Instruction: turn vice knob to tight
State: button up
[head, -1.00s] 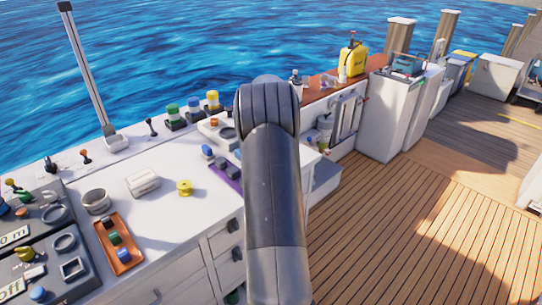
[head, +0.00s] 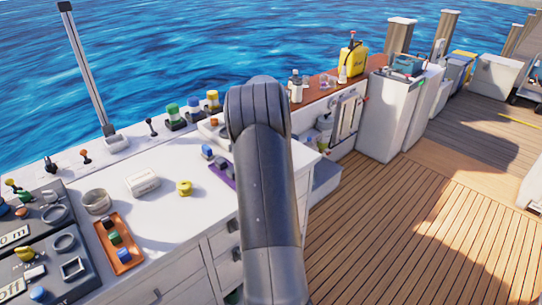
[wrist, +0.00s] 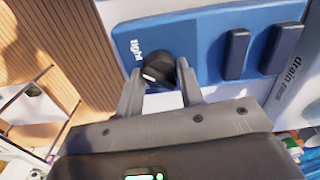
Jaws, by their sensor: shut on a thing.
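The vice knob (wrist: 157,66) is a small dark round knob with a pale mark on its side, at the centre of the wrist view. It sits at the lower left edge of a blue panel (wrist: 185,38) with white lettering beside it that seems to read "tight". My gripper (wrist: 160,82) has one finger on each side of the knob and is shut on it. In the head view my own arm hides the gripper and the knob.
Two dark blue blocks stand on the panel to the right of the knob, close to my right finger. The head view shows a white counter (head: 165,215) with an orange tray (head: 104,226) and several small items.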

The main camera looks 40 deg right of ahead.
jog(key=o, duration=1)
jog(key=shift+r, duration=0.15)
notch_tip(320, 180, up, 10)
jog(key=shift+r, duration=0.25)
jog(key=s+a+r+n+t, duration=0.1)
jog(key=s+a+r+n, duration=0.25)
jog(key=a, duration=0.55)
jog(key=s+a+r+n+t, duration=0.15)
jog(key=a+r, duration=0.25)
jog(key=a, duration=0.5)
jog(key=s+a+r+n+t, duration=0.1)
jog(key=s+a+r+n, duration=0.25)
jog(key=a, duration=0.55)
jog(key=s+a+f+n, duration=0.1)
jog(key=s+a+n, duration=0.1)
jog(key=s+a, duration=0.3)
jog(key=s+a+f+n+t, duration=0.1)
jog(key=s+a+f+n, duration=0.1)
jog(key=s+a, duration=0.3)
jog(key=s+a+f+n+t, duration=0.1)
jog(key=s+a+f+n, duration=0.1)
jog(key=s+a+n, duration=0.2)
jog(key=shift+s+a+n, duration=0.15)
jog(key=shift+s+a, duration=0.35)
jog(key=shift+s, duration=0.3)
jog(key=shift+s+a+n, duration=0.1)
jog(key=shift+s+a, duration=0.4)
jog(key=shift+s, duration=0.25)
